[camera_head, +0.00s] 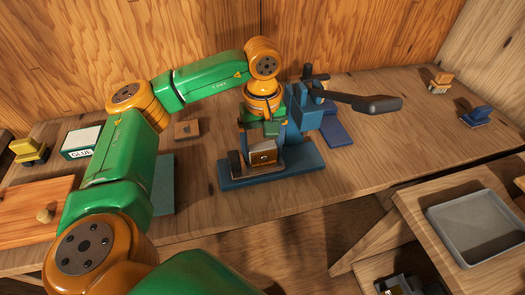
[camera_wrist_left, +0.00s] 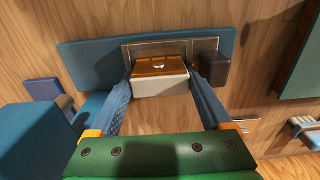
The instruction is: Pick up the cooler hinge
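A small block-shaped piece (camera_head: 263,157) with a brown top and pale front is the likely cooler hinge, though I cannot be sure. It sits at a metal plate on a blue base (camera_head: 290,169), and shows in the wrist view (camera_wrist_left: 160,84). My left gripper (camera_head: 262,140) points down over it. In the wrist view its two blue fingers (camera_wrist_left: 161,82) stand on either side of the piece, the left very close and the right with a slight gap. I see no clear grip. My right gripper is not in view.
A blue stand with a dark handle (camera_head: 376,103) rises just right of my gripper. A glue box (camera_head: 82,142), a brown block (camera_head: 187,129), a yellow piece (camera_head: 440,82) and a blue piece (camera_head: 477,117) lie around the bench. A grey tray (camera_head: 436,226) is lower right.

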